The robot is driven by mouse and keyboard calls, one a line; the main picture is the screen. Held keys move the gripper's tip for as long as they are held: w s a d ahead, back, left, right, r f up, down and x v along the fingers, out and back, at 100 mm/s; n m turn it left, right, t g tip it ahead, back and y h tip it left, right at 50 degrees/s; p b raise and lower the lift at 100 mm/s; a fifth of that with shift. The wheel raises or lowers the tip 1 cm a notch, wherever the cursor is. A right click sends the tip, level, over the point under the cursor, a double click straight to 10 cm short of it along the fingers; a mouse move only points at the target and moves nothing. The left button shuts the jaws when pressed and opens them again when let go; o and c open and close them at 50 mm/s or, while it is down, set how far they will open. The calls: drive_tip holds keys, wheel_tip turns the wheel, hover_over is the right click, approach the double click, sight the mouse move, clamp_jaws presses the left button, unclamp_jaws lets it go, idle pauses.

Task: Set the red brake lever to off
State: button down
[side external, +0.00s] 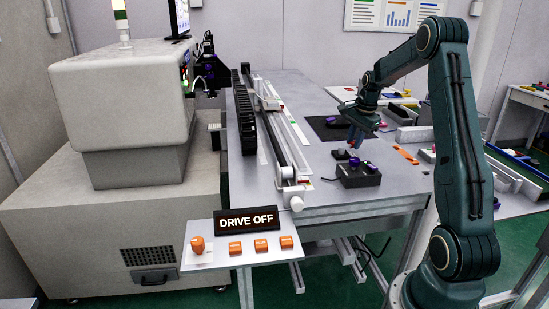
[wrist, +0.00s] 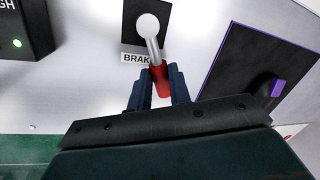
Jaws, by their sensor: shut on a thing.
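The red brake lever (wrist: 161,82) shows in the wrist view, with a red grip, a grey metal shaft and a round white pivot (wrist: 148,27) on a dark plate. A label reading "BRAK", its end covered, lies beside the shaft. My gripper (wrist: 158,80) is shut on the red grip, one blue finger on each side. In the wrist view the lever points from the pivot down toward my gripper, tilted slightly right. In the side external view my gripper (side external: 354,140) is low over the table, and the lever there is too small to make out clearly.
A black control box with purple knobs (side external: 358,174) stands close to my gripper. A dark purple-edged panel (wrist: 250,50) lies right of the lever in the wrist view. A long rail (side external: 270,125) runs along the table's left. A "DRIVE OFF" sign (side external: 246,219) stands in front.

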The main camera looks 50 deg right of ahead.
drive_tip(key=n, duration=0.1)
drive_tip(key=w+n, duration=0.1)
drive_tip(key=n, duration=0.1)
drive_tip(key=shift+w+d+y, duration=0.15)
drive_tip(key=shift+d+y, duration=0.1)
drive_tip(key=shift+y, duration=0.05)
drive_tip(key=w+n, duration=0.1)
drive_tip(key=n, duration=0.2)
drive_tip(key=shift+w+n+y, duration=0.3)
drive_tip(key=shift+w, duration=0.1)
drive_tip(key=n, duration=0.1)
drive_tip(key=w+n, duration=0.1)
drive_tip(key=n, duration=0.1)
drive_tip(key=shift+w+a+n+y, duration=0.25)
drive_tip(key=shift+w+n+y, duration=0.05)
drive_tip(key=shift+w+a+r+n+y, duration=0.1)
drive_tip(key=shift+w+a+n+y, duration=0.15)
drive_tip(key=shift+n, duration=0.45)
drive_tip(key=shift+w+a+n+y, duration=0.15)
drive_tip(key=shift+w+n, duration=0.15)
drive_tip(key=shift+n, duration=0.4)
drive_tip(key=c, duration=1.3)
unclamp_jaws()
drive_tip(key=shift+r, duration=0.1)
